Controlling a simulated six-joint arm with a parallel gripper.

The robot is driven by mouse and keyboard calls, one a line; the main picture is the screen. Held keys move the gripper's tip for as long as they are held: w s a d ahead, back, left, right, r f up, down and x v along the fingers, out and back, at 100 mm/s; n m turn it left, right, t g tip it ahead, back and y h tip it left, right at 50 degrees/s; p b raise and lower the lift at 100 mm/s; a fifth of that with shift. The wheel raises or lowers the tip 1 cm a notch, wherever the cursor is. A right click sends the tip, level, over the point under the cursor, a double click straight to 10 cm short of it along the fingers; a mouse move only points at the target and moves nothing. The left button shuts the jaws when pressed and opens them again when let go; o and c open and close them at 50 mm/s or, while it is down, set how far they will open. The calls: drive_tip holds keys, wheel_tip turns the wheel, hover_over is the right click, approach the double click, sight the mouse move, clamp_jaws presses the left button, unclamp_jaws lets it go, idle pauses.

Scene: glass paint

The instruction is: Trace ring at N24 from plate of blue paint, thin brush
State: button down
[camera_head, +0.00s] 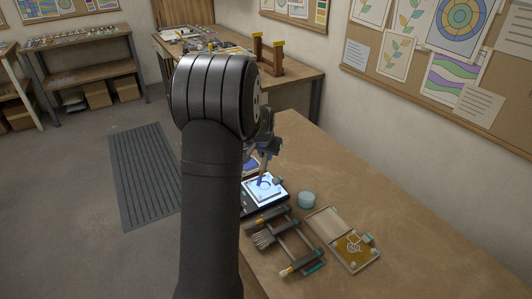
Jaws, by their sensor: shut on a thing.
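My gripper (266,152) is small in the head view, partly behind my own arm. It is shut on a slim blue-tipped tool, which looks like the brush (261,181), pointing down over a lit panel. The bright panel (277,196) lies on a dark base on the table, with a faint blue ring-like mark near the tool's tip. I cannot tell whether the tip touches the panel. No label N24 is readable. A plate of blue paint cannot be made out clearly.
A teal-rimmed jar (306,200) stands right of the panel. A rack with several brushes (285,245) lies in front. An open case with a yellow-brown sheet (352,250) lies to its right. The table (400,230) is clear farther right. A second bench (295,85) stands behind.

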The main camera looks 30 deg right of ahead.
drive_tip(key=shift+s, duration=1.1)
drive_tip(key=shift+s+d, duration=0.1)
drive_tip(key=shift+s, duration=0.1)
drive_tip(key=shift+d, duration=1.65)
drive_tip(key=shift+w+d, duration=0.1)
drive_tip(key=shift+w, duration=0.05)
